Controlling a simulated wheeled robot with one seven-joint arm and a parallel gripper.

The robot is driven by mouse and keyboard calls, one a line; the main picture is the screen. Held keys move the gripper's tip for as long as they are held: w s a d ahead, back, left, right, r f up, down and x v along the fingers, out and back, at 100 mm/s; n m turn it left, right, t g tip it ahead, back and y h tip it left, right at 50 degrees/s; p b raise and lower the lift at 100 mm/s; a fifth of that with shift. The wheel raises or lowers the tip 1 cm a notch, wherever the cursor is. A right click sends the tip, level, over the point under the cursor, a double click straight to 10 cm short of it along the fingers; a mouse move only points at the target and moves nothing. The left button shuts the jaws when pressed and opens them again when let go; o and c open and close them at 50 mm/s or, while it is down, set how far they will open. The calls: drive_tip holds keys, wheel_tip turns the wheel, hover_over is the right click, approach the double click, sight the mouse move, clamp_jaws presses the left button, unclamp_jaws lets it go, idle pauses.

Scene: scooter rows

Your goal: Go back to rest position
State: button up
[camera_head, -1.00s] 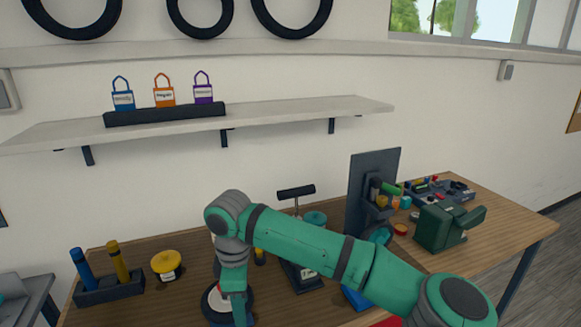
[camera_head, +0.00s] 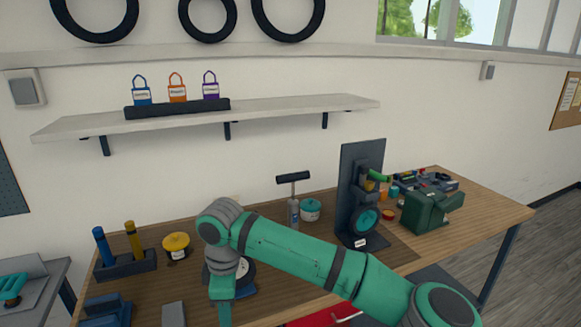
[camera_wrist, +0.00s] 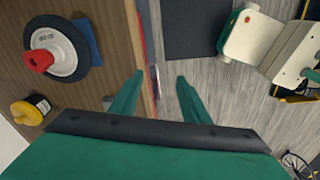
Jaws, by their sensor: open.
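My gripper (camera_wrist: 160,78) is open and empty in the wrist view, its two green fingers apart above the bench's edge and the grey floor. In the head view my green arm reaches across the front of the wooden workbench (camera_head: 285,292), and my fingertips are out of frame at the bottom. A wheel (camera_head: 247,270) lies on the bench behind my wrist, partly hidden by it. It also shows in the wrist view (camera_wrist: 68,60), with a red hub piece and a blue block under it, left of my fingers and apart from them.
A yellow tin (camera_head: 176,246), a holder with blue and yellow tubes (camera_head: 125,266), a pump (camera_head: 293,205), a black stand (camera_head: 361,195) and a green vise (camera_head: 428,212) stand on the bench. A white and green scooter-like object (camera_wrist: 265,40) is at right in the wrist view.

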drive_tip(key=s+a+m+t+y, duration=0.2)
drive_tip(key=a+m+t+y, duration=0.55)
drive_tip(key=a+y, duration=1.15)
drive_tip(key=s+d+f+m+t+h, duration=0.4)
drive_tip(key=s+d+f+m+h, duration=0.1)
drive_tip(key=d+f+m+h, duration=0.25)
drive_tip(key=s+d+f+m+t+h, duration=0.5)
drive_tip(key=s+d+f+m+h, duration=0.15)
drive_tip(key=d+f, duration=0.25)
drive_tip(key=s+d+f+n+h, duration=0.1)
drive_tip(key=s+d+h, duration=0.2)
drive_tip(key=s+d, duration=0.5)
drive_tip(key=s+d+n+g+h, duration=0.1)
drive_tip(key=s+d+h, duration=0.1)
drive_tip(key=s+d, duration=0.7)
drive_tip(key=shift+s+f+h, duration=0.35)
drive_tip(key=shift+s+h, duration=0.05)
drive_tip(key=shift+s, duration=2.9)
